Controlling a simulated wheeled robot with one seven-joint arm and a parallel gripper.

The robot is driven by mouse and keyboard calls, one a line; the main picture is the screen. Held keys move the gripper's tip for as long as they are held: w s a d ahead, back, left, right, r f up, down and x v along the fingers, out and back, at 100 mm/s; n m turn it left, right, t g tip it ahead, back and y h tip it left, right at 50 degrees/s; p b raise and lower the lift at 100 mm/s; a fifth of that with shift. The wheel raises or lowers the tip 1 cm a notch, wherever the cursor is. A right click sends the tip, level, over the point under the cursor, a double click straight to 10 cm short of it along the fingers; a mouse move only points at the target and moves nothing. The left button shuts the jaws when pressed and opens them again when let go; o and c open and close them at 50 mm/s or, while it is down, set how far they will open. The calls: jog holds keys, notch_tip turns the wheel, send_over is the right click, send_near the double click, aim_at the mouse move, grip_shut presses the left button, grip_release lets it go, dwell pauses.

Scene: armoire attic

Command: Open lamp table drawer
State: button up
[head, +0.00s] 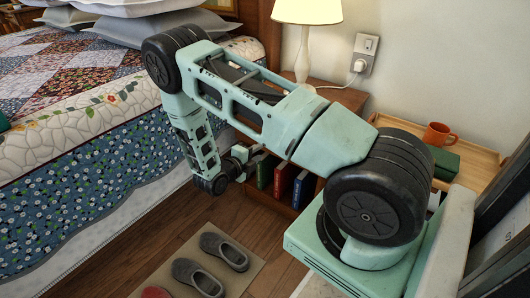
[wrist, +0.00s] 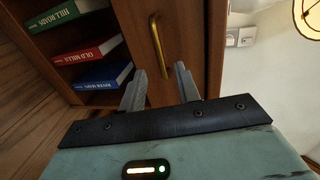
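The lamp table (head: 345,97) stands beside the bed, largely hidden behind my arm in the head view. In the wrist view, which is turned on its side, its drawer front (wrist: 185,35) is brown wood with a brass bar handle (wrist: 157,47). The drawer looks shut. My gripper (wrist: 160,70) is open in front of the drawer, its fingertips on either side of the handle's near end. I see no finger closed on the handle. In the head view my gripper (head: 256,157) is small and partly hidden near the table's front.
Green, red and blue books (head: 282,180) fill the open shelf below the drawer. A lamp (head: 305,28) stands on the table. The bed (head: 75,150) is at left. Slippers (head: 210,265) lie on a mat. A wooden tray (head: 480,165) with an orange mug (head: 438,134) is at right.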

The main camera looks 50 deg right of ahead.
jog(key=shift+b+x, duration=0.55)
jog(key=shift+x, duration=2.1)
grip_shut()
